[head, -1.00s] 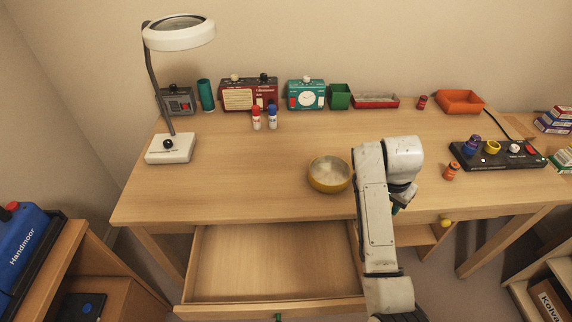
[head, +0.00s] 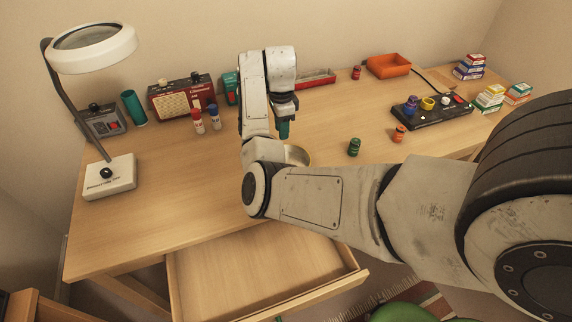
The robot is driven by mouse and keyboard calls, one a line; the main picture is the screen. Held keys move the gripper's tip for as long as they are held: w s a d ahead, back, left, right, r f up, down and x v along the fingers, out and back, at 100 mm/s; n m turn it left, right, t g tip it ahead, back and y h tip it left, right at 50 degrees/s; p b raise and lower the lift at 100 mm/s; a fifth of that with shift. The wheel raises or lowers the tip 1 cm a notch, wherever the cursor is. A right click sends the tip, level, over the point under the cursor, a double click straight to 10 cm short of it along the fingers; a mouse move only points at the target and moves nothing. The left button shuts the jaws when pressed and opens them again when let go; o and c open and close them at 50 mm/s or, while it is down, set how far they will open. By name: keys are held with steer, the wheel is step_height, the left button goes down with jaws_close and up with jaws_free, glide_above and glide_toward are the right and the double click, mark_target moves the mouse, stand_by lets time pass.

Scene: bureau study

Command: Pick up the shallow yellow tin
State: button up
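The shallow yellow tin (head: 298,155) is a round, open dish with a pale inside on the desk. My forearm hides its left and front parts, so only its right rim and some of the inside show. My gripper (head: 283,130) hangs downward just above and behind the tin as seen here. A dark teal piece shows at its lower end; I cannot tell whether this is a finger or something held. The finger gap is not visible, and I see no contact with the tin.
A green jar (head: 354,147) and an orange jar (head: 399,134) stand right of the tin. A black control panel (head: 431,112) lies farther right. A magnifier lamp (head: 108,176) stands at left. The drawer (head: 255,277) is open below the desk edge.

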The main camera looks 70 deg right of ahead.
steer(key=shift+s+f, duration=0.15)
steer(key=shift+f, duration=1.4)
steer(key=shift+s+f, duration=0.1)
steer(key=shift+f, duration=1.4)
steer(key=shift+a, duration=0.1)
jaws_close()
